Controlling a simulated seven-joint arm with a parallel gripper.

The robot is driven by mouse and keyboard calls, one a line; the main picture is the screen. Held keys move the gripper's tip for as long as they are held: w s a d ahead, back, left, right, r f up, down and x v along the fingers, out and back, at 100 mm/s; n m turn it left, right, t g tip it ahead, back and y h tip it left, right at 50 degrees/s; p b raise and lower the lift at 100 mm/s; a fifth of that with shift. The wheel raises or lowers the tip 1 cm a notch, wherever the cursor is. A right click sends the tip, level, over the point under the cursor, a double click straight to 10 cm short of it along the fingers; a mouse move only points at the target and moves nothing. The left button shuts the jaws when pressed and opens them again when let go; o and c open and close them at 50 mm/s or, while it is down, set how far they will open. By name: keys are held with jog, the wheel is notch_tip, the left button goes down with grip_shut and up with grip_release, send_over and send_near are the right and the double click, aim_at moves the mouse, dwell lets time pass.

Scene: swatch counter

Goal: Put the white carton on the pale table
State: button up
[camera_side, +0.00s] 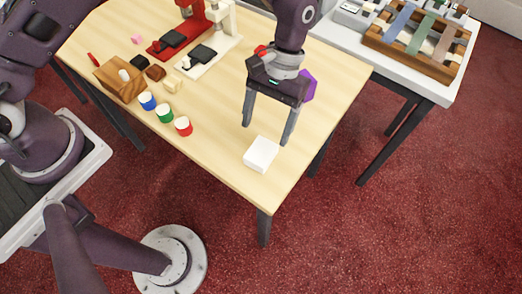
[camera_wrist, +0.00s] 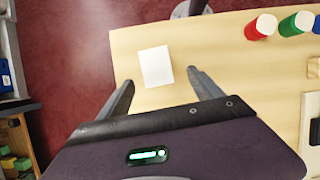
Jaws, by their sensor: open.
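The white carton (camera_side: 261,154) lies flat on the pale table (camera_side: 225,120), close to the table's near right edge in the side view. The carton also shows in the wrist view (camera_wrist: 156,66), ahead of the fingertips and between their lines. My gripper (camera_side: 266,134) is above the table just behind the carton. Its two fingers are spread wide with nothing between them. In the wrist view my gripper (camera_wrist: 161,78) is open and empty. The carton looks apart from both fingers.
Blue, green and red white-topped jars (camera_side: 165,115) stand in a row left of the carton. A wooden block (camera_side: 120,80), small pieces and red and white devices (camera_side: 205,55) are farther back. A purple object (camera_side: 308,85) shows behind my gripper. A white table (camera_side: 425,85) holds a wooden rack (camera_side: 418,45).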

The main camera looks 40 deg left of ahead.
aim_at(262, 149)
jog(key=x, duration=0.6)
jog(key=shift+s+d+f, duration=0.15)
jog(key=shift+d+f, duration=0.05)
jog(key=shift+d, duration=0.1)
jog(key=c, duration=1.6)
